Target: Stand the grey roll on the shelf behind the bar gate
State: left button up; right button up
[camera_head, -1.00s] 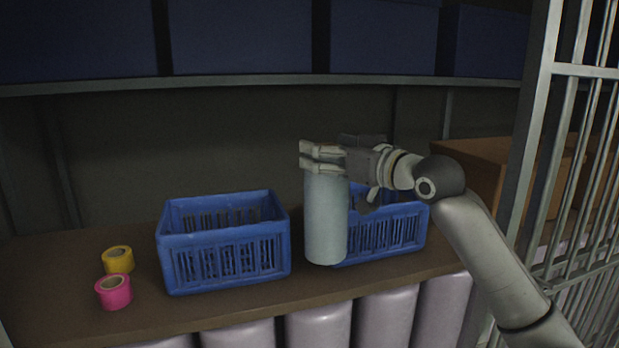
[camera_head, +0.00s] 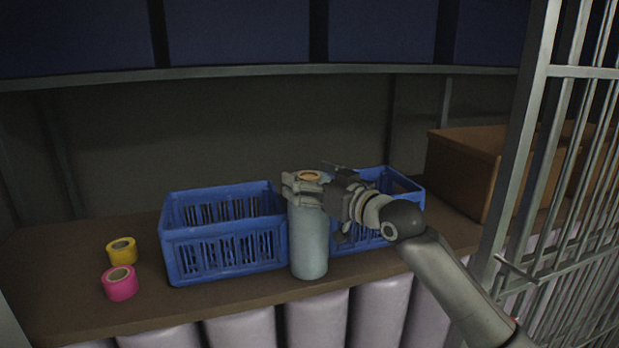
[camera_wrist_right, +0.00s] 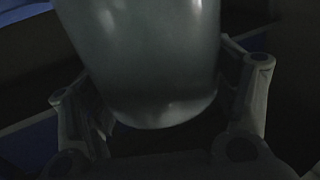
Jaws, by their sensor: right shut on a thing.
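The grey roll (camera_head: 308,243) is upright in the head view, in front of the gap between two blue crates. Its bottom end is over the front part of the shelf (camera_head: 205,300); I cannot tell whether it touches the board. My right gripper (camera_head: 300,189) is shut on the roll near its top. In the right wrist view the roll (camera_wrist_right: 150,60) fills the space between the fingers (camera_wrist_right: 165,110). The bar gate (camera_head: 535,150) stands at the right, its near post in front of the shelf's right end. My left gripper is not in view.
The left blue crate (camera_head: 225,250) and right blue crate (camera_head: 405,190) stand close behind the roll. Yellow tape (camera_head: 122,251) and pink tape (camera_head: 119,284) lie at the left. A brown box (camera_head: 462,175) is at the right. An upper shelf edge (camera_head: 250,74) runs above.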

jog(key=shift+r, duration=0.1)
jog(key=o, duration=1.9)
jog(key=shift+s+d+f+b, duration=0.2)
jog(key=shift+s+d+b, duration=0.1)
jog(key=shift+s, duration=0.05)
jog(key=b+v, duration=0.4)
jog(key=v, duration=0.7)
jog(key=shift+r, duration=0.15)
